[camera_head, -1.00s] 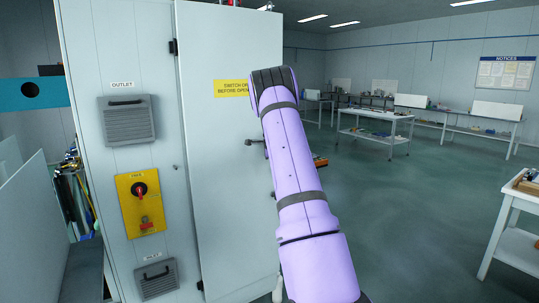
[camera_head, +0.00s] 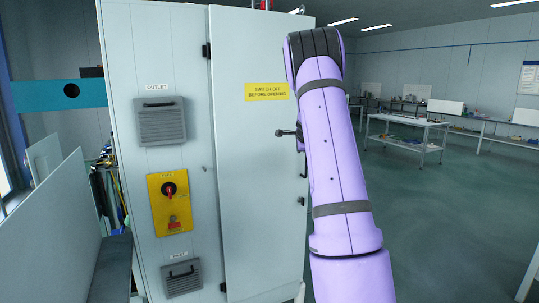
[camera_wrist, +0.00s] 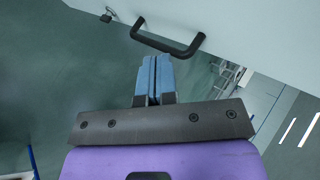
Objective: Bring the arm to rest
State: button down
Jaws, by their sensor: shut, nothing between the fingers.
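My purple arm (camera_head: 335,150) rises in front of the right side of a grey cabinet (camera_head: 248,190) in the head view. The arm hides my gripper there. In the wrist view my gripper (camera_wrist: 154,72) shows two blue fingers pressed together with nothing between them. A black bar handle (camera_wrist: 168,42) on a pale panel lies just beyond the fingertips in that picture. I cannot tell the exact gap, but no grip on it shows.
The cabinet carries a yellow plate with a red switch (camera_head: 169,188), an upper vent (camera_head: 162,122) and a lower vent (camera_head: 181,277). A low pale partition (camera_head: 50,250) stands at left. Open green floor (camera_head: 440,220) lies at right, with a worktable (camera_head: 405,135) farther back.

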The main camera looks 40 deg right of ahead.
jog(key=shift+a+r, duration=0.1)
jog(key=s+a+r+m+t+h, duration=0.2)
jog(key=a+r+m+t, duration=0.1)
jog(key=a+r+m, duration=1.35)
jog(key=s+a+r+m+g, duration=0.2)
jog(key=s+a+m, duration=0.6)
jog(key=a+m, duration=0.45)
jog(key=s+a+f+m+g+y, duration=0.1)
jog(key=s+a+f+m+y, duration=0.3)
jog(key=s+a+m, duration=0.4)
jog(key=s+a+f+m+g+y, duration=0.1)
jog(key=s+a+f+m+y, duration=0.3)
jog(key=s+a, duration=1.1)
notch_tip(320, 180, down, 2)
jog(key=a+m, duration=0.3)
jog(key=m, duration=0.1)
jog(key=shift+m+g, duration=0.4)
jog(key=shift+d, duration=0.15)
